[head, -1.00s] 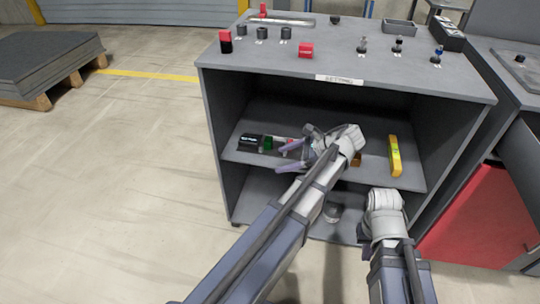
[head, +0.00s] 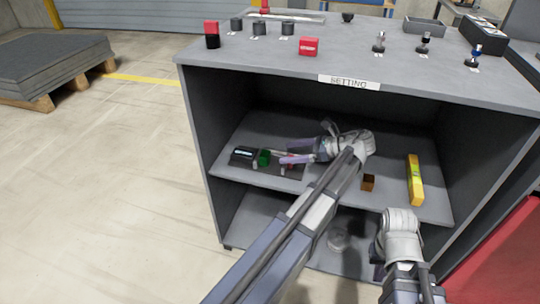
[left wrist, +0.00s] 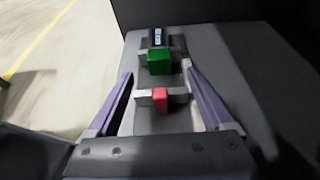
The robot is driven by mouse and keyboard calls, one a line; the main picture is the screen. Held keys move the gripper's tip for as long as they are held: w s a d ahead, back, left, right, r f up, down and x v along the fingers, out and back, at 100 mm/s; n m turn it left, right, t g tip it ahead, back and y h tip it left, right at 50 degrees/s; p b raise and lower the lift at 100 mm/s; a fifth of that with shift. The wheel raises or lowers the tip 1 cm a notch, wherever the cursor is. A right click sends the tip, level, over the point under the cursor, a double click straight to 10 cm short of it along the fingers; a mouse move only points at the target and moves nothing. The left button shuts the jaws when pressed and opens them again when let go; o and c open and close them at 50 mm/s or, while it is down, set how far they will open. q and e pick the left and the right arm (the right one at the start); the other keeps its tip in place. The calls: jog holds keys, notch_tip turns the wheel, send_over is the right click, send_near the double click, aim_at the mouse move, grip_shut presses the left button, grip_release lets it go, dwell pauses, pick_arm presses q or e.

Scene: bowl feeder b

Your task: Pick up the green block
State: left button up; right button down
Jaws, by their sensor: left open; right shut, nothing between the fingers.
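The green block (head: 264,158) sits on the cabinet's middle shelf, in a small grey fixture, just right of a black box with a display (head: 243,153). It also shows in the left wrist view (left wrist: 159,62), beyond my fingertips near the centre line. My left gripper (head: 289,155) is open inside the cabinet, its fingers pointing left toward the green block and apart from it. A red block (left wrist: 160,99) in a grey fixture lies between the left fingers in the left wrist view. My right gripper (head: 380,250) hangs in front of the cabinet, shut and empty, its fingertips largely hidden.
The grey cabinet top (head: 350,62) lies above the shelf, with a SETTING label on its front edge. A yellow bar (head: 415,180) and a small brown block (head: 368,182) are on the shelf's right. Open floor lies left.

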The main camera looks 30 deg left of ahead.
aim_at(269, 154)
pick_arm(q)
jog(key=shift+w, duration=0.1)
jog(key=shift+b+x, duration=0.55)
jog(key=shift+x, duration=0.7)
jog(key=shift+r+b+x, duration=0.2)
jog(key=shift+b+x, duration=0.6)
jog(key=shift+x, duration=1.95)
jog(key=shift+c, duration=0.2)
grip_shut()
